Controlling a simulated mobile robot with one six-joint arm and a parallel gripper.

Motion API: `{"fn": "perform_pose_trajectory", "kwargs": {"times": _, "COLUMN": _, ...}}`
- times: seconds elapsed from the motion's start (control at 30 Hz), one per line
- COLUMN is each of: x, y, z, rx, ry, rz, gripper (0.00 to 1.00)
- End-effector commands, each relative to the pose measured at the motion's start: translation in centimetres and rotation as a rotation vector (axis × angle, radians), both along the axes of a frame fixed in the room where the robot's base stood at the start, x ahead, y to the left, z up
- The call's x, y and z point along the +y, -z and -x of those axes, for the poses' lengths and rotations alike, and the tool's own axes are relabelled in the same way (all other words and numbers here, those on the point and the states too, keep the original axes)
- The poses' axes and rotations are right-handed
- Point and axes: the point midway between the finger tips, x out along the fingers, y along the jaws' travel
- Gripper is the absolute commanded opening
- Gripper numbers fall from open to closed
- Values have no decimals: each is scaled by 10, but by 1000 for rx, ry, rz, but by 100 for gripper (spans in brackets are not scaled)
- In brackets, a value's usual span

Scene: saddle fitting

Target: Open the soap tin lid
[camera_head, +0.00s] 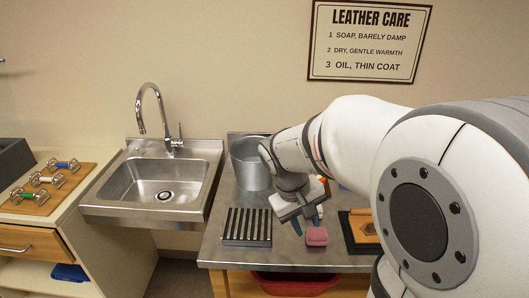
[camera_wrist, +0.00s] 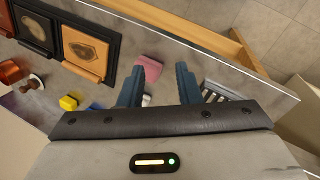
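I cannot make out a soap tin or its lid for certain in either view. In the wrist view, a small pale thing (camera_wrist: 147,99) shows beside my left finger, mostly hidden by my gripper, and I cannot tell what it is. My gripper (camera_wrist: 160,72) has its two blue fingers apart with nothing held between them. In the head view my gripper (camera_head: 309,219) hangs pointing down over the metal worktop (camera_head: 285,255). A pink block (camera_head: 316,236) lies near its fingers. The pink block also shows in the wrist view (camera_wrist: 148,68), beyond the fingertips.
A slatted rack (camera_head: 247,227) stands left of my gripper, and a metal bucket (camera_head: 248,165) behind. A dark tray with a tan piece (camera_head: 362,229) lies to the right. The wrist view shows a yellow block (camera_wrist: 69,102). A sink (camera_head: 160,180) is at left.

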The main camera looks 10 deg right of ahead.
Motion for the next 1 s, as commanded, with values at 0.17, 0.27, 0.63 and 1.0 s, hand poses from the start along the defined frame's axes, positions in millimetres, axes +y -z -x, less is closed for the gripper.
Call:
{"fn": "perform_pose_trajectory", "kwargs": {"times": 0.17, "x": -22, "y": 5, "z": -60, "rx": 130, "ry": -58, "rz": 194, "gripper": 31}}
{"fn": "perform_pose_trajectory", "kwargs": {"times": 0.27, "x": -34, "y": 14, "z": -93, "rx": 185, "ry": -92, "rz": 307, "gripper": 31}}
{"fn": "perform_pose_trajectory", "kwargs": {"times": 0.63, "x": -56, "y": 73, "z": -210, "rx": 317, "ry": -241, "rz": 741, "gripper": 31}}
{"fn": "perform_pose_trajectory", "kwargs": {"times": 1.0, "x": -54, "y": 128, "z": -265, "rx": 323, "ry": -348, "rz": 1001, "gripper": 31}}
